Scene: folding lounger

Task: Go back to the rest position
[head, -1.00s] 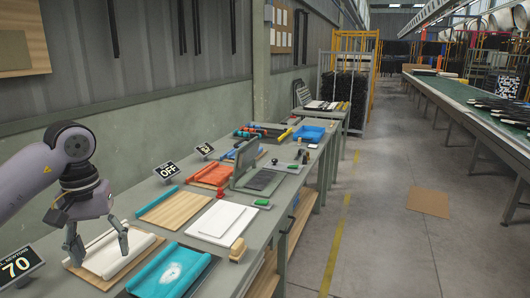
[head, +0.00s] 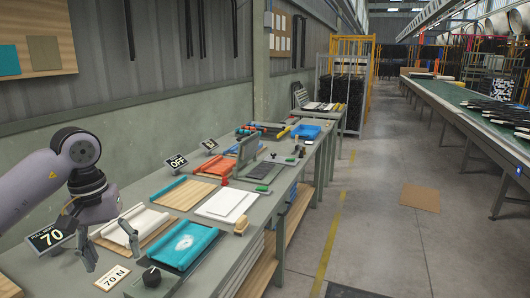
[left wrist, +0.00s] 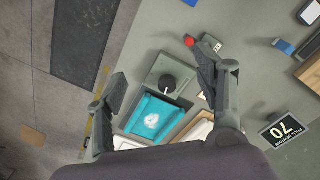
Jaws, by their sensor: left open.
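My left gripper (head: 112,258) is open and empty at the left near end of the workbench (head: 225,257). My right gripper is in neither view.
A grey box with a black dial (head: 152,279), a "70 N" card (head: 112,278) and a "70" display (head: 51,236) are near the gripper. White boards (head: 227,204) and an orange panel (head: 217,167) lie farther along. The aisle floor (head: 375,235) is clear beside a flat cardboard sheet (head: 420,197).

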